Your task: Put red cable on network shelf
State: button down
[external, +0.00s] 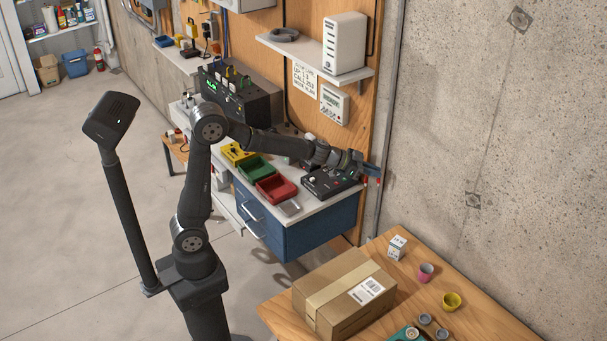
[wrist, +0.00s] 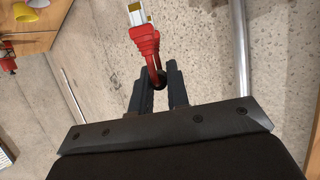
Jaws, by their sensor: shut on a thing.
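My gripper (wrist: 160,85) is shut on the red cable (wrist: 146,42). In the wrist view the cable's red plug ends, with pale metal tips, stick out beyond the fingers, and a short red loop passes between them. In the external view my gripper (external: 370,171) is near the wall, past the right end of the blue-drawer workbench, and only small bits of red show at it. The network shelf (external: 300,59) is a white board on the wooden wall panel, above and left of my gripper. It holds a white router-like box (external: 344,43) and a dark coil (external: 284,34).
A grey vertical conduit (external: 385,120) runs down the wall beside my gripper. Below the shelf hang a paper note (external: 305,79) and a white wall box (external: 334,104). The workbench holds a black device (external: 330,181) and colored bins. A cardboard box (external: 345,295) stands on the front table.

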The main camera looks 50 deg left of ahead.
jog(key=s+d+f+m+g+h, duration=0.2)
jog(key=s+d+f+m+g, duration=0.1)
jog(key=d, duration=0.5)
jog(key=s+d+f+m+g+h, duration=0.1)
jog(key=s+d+f+m+g, duration=0.2)
jog(key=d, duration=0.6)
jog(key=s+d+f+m+g+h, duration=0.2)
jog(key=s+d+f+m+g, duration=0.2)
jog(key=d, duration=0.5)
jog(key=shift+s+h, duration=0.3)
jog(key=shift+s, duration=0.5)
notch_tip(320, 180, down, 10)
jog(key=shift+a+r, duration=0.1)
jog(key=shift+r, duration=0.1)
jog(key=shift+f, duration=0.1)
jog(key=shift+f, duration=0.1)
jog(key=c, duration=1.4)
grip_release()
